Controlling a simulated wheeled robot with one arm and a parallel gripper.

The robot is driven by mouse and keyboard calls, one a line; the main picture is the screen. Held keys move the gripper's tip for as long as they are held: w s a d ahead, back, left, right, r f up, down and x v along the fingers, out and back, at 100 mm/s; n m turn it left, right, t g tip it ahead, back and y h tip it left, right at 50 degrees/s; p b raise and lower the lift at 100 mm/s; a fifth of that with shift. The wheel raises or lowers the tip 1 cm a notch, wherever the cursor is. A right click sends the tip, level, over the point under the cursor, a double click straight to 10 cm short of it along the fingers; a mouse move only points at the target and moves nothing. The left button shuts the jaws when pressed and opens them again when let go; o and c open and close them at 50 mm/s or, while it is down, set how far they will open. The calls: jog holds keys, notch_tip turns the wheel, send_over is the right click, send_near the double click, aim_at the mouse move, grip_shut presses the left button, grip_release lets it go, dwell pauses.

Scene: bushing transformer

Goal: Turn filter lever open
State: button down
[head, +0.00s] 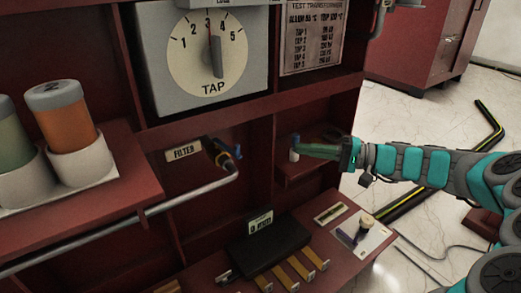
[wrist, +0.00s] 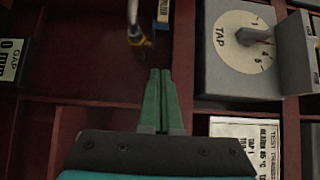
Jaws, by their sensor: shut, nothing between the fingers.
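The filter valve (head: 216,152) sits in a recess of the dark red cabinet, right of the FILTER label (head: 183,152), at the end of a grey pipe. Its small blue lever (head: 238,153) is on the valve's right side in the head view. In the wrist view my gripper (wrist: 160,74) is shut and empty.
The TAP dial (head: 208,55) is above the valve, with a notice plate (head: 313,38) beside it. A grey pipe (head: 150,211) runs below the FILTER label. Jars (head: 66,115) stand at left. A lower shelf holds a dark block (head: 268,247) and brass strips (head: 300,268).

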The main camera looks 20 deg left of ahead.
send_near(237, 151)
jog(key=w+a, duration=0.4)
jog(key=w, duration=0.1)
jog(key=shift+s+a+b, duration=0.35)
jog(key=shift+s+a, duration=0.2)
jog(key=shift+s, duration=0.25)
jog(key=shift+s+a+b, duration=0.35)
jog(key=shift+s+a, duration=0.2)
jog(key=shift+s, duration=0.25)
jog(key=shift+s+a+b, duration=0.25)
jog(key=shift+s+a, duration=0.05)
jog(key=shift+s, duration=0.25)
jog(key=shift+s+a+b, duration=0.2)
jog(key=shift+s+a, duration=0.1)
jog(key=shift+s, duration=0.2)
jog(key=shift+w, duration=0.1)
